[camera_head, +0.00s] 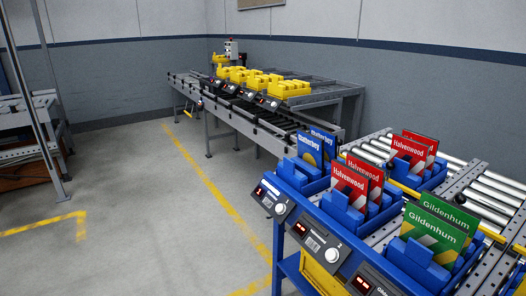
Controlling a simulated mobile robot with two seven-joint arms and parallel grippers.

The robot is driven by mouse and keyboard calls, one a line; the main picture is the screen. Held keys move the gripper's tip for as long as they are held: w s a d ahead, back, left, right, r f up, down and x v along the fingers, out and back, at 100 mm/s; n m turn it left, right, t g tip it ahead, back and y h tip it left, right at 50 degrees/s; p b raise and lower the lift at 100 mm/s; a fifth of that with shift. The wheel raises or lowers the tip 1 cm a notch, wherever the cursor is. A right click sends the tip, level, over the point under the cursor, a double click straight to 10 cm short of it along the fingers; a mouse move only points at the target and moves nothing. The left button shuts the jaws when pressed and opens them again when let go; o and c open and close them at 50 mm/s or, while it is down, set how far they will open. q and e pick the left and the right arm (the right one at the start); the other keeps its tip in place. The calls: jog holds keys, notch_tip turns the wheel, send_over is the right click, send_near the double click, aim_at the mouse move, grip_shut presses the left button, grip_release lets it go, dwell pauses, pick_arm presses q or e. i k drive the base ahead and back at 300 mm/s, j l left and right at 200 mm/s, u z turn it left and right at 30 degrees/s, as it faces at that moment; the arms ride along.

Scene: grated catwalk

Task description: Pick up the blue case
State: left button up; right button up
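A blue case (316,146) with white lettering and a yellowish patch stands upright in a blue holder (297,172) at the far left end of the near conveyor station. Only its front face shows clearly, and its lower part is hidden by the holder. Neither of my grippers is in the head view, and nothing is seen touching the case.
Red cases (350,181) stand right of the blue one, with more red cases (408,150) behind and green cases (435,232) nearer. A control box (271,196) sits in front. Yellow blocks (288,89) lie on a farther conveyor. The floor (150,200) at left is clear.

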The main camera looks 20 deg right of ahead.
aim_at(311, 147)
jog(key=i+j, duration=0.15)
jog(key=i, duration=0.35)
jog(key=i+j, duration=0.1)
jog(key=i, duration=0.45)
jog(key=i+j+z, duration=0.15)
jog(key=i+z, duration=0.15)
jog(key=z, duration=0.15)
jog(key=i+j+z, duration=0.2)
jog(key=z, duration=0.25)
jog(key=i+j+z, duration=0.15)
jog(key=z, duration=0.35)
jog(key=i+j+z, duration=0.15)
jog(key=z, duration=0.3)
jog(key=j+z, duration=0.35)
jog(key=z, duration=0.15)
jog(key=j+z, duration=0.3)
jog(key=z, duration=0.2)
jog(key=i+j, duration=0.05)
